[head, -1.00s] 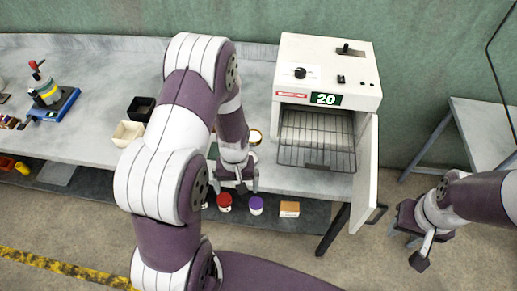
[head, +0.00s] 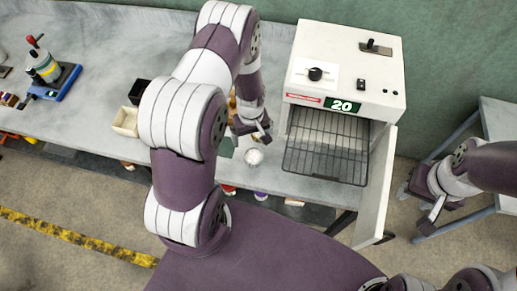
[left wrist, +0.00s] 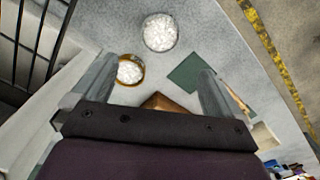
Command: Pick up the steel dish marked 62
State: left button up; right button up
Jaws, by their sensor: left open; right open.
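A round silver-grey dish (head: 254,157) filled with white grains stands on the bench near its front edge. It also shows at the top of the left wrist view (left wrist: 159,32). A second dish with a gold-brown rim (left wrist: 130,69) and white contents stands closer to the gripper in that view. No number is readable on either dish. My left gripper (head: 258,132) is open and empty over the bench, just behind the grey dish in the head view; in the wrist view the gold-rimmed dish lies between its fingers' lines. My right gripper (head: 422,205) is open and empty at the right.
A white oven (head: 345,70) marked 20 stands right of the dishes. Its door (head: 376,190) is open and its wire rack (head: 325,148) juts out. A green mat (left wrist: 187,72) and a brown block (left wrist: 157,102) lie near the dishes. Bins (head: 126,121) stand left of my arm.

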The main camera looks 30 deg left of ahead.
pick_arm(q)
jog(key=b, duration=0.4)
send_over(254, 158)
jog(key=f, duration=0.6)
jog(key=shift+s+a+f, duration=0.1)
jog(key=shift+s+a, duration=0.1)
jog(key=shift+s, duration=0.2)
jog(key=f+b, duration=0.3)
jog(key=w+f+b, duration=0.1)
jog(key=f, duration=0.1)
jog(key=shift+d+f+b, duration=0.2)
jog(key=shift+b, duration=0.15)
jog(key=shift+s+r, duration=0.2)
jog(key=shift+r, duration=0.05)
jog(key=c, duration=1.1)
pick_arm(e)
notch_tip(254, 158, down, 9)
jog(key=shift+s+f, duration=0.2)
jog(key=shift+s, duration=0.25)
